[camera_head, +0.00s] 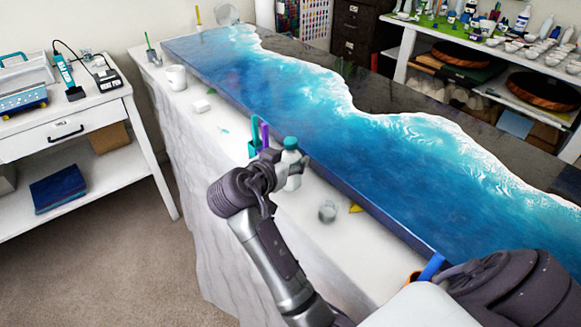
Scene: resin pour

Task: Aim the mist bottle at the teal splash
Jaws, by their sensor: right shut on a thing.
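The mist bottle (293,180) is pale and translucent with a teal cap, near the front edge of the blue resin slab. It looks about upright. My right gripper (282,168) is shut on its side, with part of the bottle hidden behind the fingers. I cannot tell whether its base touches the white cover. A small teal mark (224,130), which looks like the teal splash, lies on the white cover farther back and left of the bottle. My left gripper is not in view.
The long resin slab (330,130) runs beside the bottle. Teal and purple sticks (265,133) stand just behind my gripper. A white mug (176,77), a white block (201,106) and a small clear cup (327,211) stand on the white cover. A side table (60,125) stands left.

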